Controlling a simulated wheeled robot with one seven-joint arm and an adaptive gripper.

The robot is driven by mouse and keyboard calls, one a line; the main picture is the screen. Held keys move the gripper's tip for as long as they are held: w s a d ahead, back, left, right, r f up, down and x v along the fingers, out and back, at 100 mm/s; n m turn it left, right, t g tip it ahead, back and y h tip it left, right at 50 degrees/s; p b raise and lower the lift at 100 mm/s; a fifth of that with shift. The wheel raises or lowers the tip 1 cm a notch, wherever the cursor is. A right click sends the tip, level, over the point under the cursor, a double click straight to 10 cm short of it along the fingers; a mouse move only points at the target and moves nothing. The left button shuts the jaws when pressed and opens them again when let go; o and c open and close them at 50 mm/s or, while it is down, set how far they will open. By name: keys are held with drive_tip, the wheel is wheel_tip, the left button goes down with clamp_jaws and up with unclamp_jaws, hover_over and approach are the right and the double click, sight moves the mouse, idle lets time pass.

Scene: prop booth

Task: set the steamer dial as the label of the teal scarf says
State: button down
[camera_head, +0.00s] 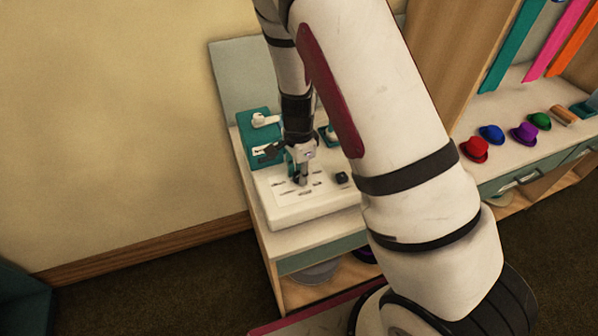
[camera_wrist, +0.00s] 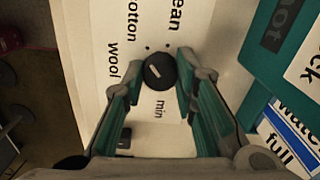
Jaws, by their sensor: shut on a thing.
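The steamer dial (camera_wrist: 160,72) is a round black knob with a short white mark, set on a white panel (camera_wrist: 95,45). In the wrist view the words wool, cotton, min and a cut-off word ending in "ean" stand around it. The white mark lies slanted on the knob; which word it points to I cannot tell. My gripper (camera_wrist: 162,78) is shut on the dial, one teal-lined finger on each side. In the head view my gripper (camera_head: 301,180) is down at the panel and hides the dial. The teal scarf (camera_head: 510,45) hangs at the upper right; its label is not readable.
A black button (camera_wrist: 124,138) sits on the panel near the dial. Pink (camera_head: 556,38) and orange (camera_head: 580,40) scarves hang beside the teal one. Several small hats, one red (camera_head: 474,149), sit on the right counter.

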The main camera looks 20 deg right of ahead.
drive_tip(key=c, duration=1.3)
unclamp_jaws()
wheel_tip(320, 180, up, 12)
wheel_tip(320, 180, up, 8)
drive_tip(key=n+t+y, duration=0.1)
drive_tip(key=n, duration=0.3)
hover_over(299, 191)
drive_tip(key=s+r+n+t+y, duration=0.1)
drive_tip(key=s+r+n, duration=0.45)
drive_tip(key=r, duration=0.25)
drive_tip(key=s+r+n+t, duration=0.1)
drive_tip(key=s+r+n, duration=0.1)
drive_tip(key=s, duration=0.2)
drive_tip(key=s+d+r+n+t+h, duration=0.1)
drive_tip(key=s+r+n, duration=0.1)
drive_tip(key=s+r, duration=0.1)
drive_tip(key=s+r+n+t+h, duration=0.1)
drive_tip(key=s+r+n, duration=0.1)
drive_tip(key=s, duration=0.4)
drive_tip(key=shift+d+r+n+t, duration=0.15)
drive_tip(key=shift+n+t, duration=0.15)
drive_tip(key=shift+n, duration=0.25)
